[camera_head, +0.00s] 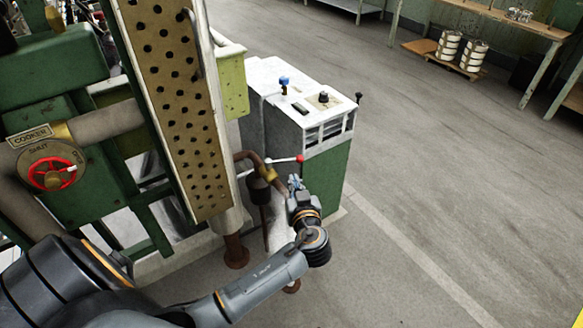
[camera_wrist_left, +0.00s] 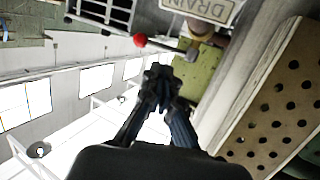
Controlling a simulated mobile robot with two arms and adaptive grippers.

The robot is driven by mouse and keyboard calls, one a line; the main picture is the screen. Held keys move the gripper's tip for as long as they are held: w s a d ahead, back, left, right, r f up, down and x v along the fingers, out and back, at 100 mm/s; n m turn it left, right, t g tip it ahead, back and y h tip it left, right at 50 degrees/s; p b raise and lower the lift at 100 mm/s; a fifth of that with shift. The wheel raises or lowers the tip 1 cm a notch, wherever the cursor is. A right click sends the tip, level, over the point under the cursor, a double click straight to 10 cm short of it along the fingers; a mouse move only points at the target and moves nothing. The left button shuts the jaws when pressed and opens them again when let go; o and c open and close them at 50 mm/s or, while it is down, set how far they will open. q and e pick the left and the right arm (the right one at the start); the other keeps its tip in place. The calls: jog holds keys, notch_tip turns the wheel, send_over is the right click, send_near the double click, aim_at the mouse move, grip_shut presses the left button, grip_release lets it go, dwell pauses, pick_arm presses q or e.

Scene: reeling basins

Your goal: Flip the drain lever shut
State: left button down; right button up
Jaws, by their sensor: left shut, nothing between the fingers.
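The drain lever (camera_head: 285,160) is a thin pale rod with a red knob at its right end, on a brown pipe valve beside the perforated panel. It lies roughly level, sticking out to the right. My left gripper (camera_head: 295,182) is shut and empty, just below the red knob in the head view. In the left wrist view the lever's red knob (camera_wrist_left: 140,40) shows above and left of my left gripper (camera_wrist_left: 160,75), with a DRAIN plate (camera_wrist_left: 208,8) at the top. I cannot tell whether the fingertips touch the lever. My right gripper is not in view.
A white-topped green cabinet (camera_head: 300,95) stands just behind the lever. The perforated panel (camera_head: 170,90) and the COOKER valve with a red wheel (camera_head: 50,173) are at the left. The floor (camera_head: 450,190) to the right is clear. A bench (camera_head: 510,20) stands at the far right.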

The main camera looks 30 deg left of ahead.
aim_at(288, 161)
pick_arm(q)
jog(key=x, duration=0.7)
jog(key=shift+w+a+f, duration=0.1)
jog(key=shift+w+a, duration=0.1)
jog(key=shift+w+a+f, duration=0.1)
jog(key=shift+w+a, duration=0.15)
jog(key=shift+w, duration=0.05)
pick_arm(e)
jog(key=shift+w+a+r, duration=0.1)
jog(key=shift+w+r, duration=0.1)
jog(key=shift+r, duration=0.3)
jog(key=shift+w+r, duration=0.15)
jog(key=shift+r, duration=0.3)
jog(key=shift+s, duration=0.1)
